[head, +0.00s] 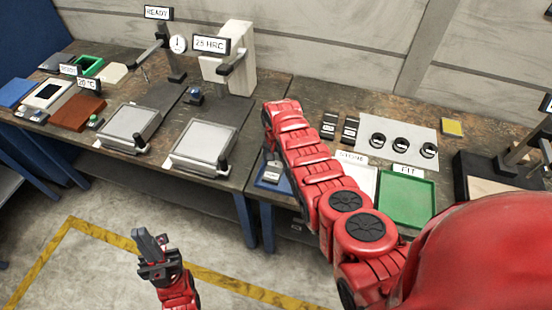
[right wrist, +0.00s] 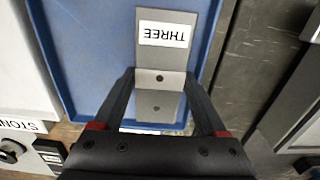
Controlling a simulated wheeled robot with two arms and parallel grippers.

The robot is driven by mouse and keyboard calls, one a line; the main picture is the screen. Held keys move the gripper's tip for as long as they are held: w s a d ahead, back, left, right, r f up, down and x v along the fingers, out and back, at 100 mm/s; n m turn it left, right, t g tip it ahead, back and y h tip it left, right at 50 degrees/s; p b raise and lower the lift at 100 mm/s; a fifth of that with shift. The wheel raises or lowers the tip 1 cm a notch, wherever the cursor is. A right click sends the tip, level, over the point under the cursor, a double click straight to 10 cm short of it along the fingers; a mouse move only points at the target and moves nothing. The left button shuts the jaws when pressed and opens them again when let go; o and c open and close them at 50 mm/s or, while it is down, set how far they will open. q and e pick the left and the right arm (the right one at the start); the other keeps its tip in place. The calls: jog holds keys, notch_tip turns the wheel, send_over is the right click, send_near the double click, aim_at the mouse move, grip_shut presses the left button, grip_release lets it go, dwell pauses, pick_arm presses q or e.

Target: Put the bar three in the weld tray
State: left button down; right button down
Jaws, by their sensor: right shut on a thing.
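Bar three is a grey metal bar with a white THREE label (right wrist: 165,35) in the right wrist view. In the head view the blue tray (head: 262,184) is partly hidden by my right arm, and the bar's white label (head: 271,175) shows there. I read no weld label on any tray. My left gripper (head: 152,240) hangs over the floor, away from the tables; its jaw opening is unclear.
A white tray labelled STONE (head: 362,182) and a green tray labelled FIT (head: 408,203) stand right of the blue tray. Two dark labelled blocks (head: 340,128) and a pale sheet with black rings (head: 400,140) lie behind. Two grey plates (head: 204,142) are on the left table.

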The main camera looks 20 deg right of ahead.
dwell(0.3)
jog(key=shift+c, duration=1)
grip_release()
